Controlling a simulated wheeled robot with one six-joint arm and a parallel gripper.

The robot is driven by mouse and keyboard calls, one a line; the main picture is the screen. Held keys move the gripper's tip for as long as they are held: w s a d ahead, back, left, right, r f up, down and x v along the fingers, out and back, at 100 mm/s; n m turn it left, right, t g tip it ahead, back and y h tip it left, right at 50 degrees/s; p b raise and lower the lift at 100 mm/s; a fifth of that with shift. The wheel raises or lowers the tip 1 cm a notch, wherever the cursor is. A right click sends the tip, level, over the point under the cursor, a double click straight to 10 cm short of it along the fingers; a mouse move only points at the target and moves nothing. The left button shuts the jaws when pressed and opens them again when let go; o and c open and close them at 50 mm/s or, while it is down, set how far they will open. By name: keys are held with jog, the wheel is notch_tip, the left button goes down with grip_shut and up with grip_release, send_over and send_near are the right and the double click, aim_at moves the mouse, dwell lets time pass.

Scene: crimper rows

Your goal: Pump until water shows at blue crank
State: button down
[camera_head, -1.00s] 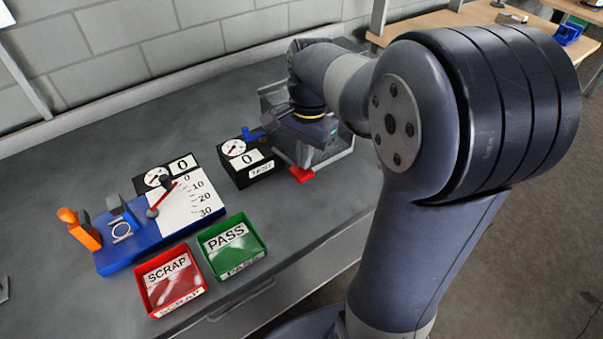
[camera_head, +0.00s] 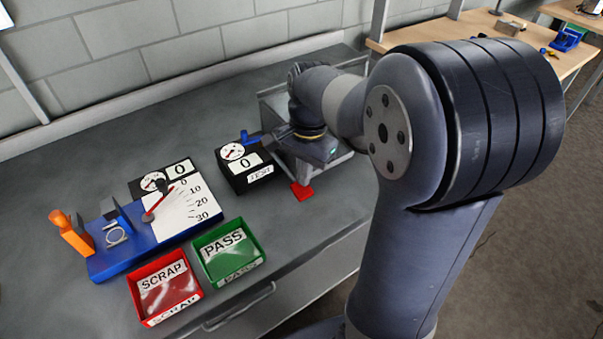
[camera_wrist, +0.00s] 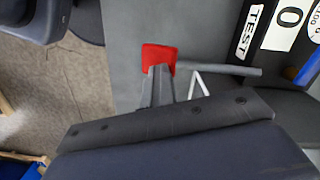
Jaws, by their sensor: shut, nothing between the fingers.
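The black TEST box (camera_head: 245,170) stands on the grey bench, its gauge dial (camera_head: 232,151) near the low end and its readout showing 0. A small blue handle (camera_head: 251,137) is at its back edge, partly in the wrist view too (camera_wrist: 309,70). I see no water there. A red pad (camera_head: 302,191) lies below my gripper; in the wrist view the red pad (camera_wrist: 157,55) sits by a grey bar (camera_wrist: 235,70). My gripper (camera_wrist: 161,72) is shut and empty, its fingertips over the red pad's edge; contact cannot be told.
A clear-walled tank (camera_head: 347,165) is behind my wrist. A blue fixture (camera_head: 120,262) with an orange handle (camera_head: 70,232) and a scale stands left. Red SCRAP (camera_head: 140,317) and green PASS (camera_head: 206,275) trays sit in front. Bare bench lies at far left.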

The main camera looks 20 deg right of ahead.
jog(key=shift+w, duration=0.15)
jog(key=shift+w+d+r+p, duration=0.7)
jog(key=shift+w+d+p, duration=0.05)
jog(key=shift+p, duration=0.35)
jog(key=shift+r, duration=0.15)
notch_tip(320, 180, up, 7)
jog(key=p, duration=0.7)
jog(key=shift+s, duration=0.2)
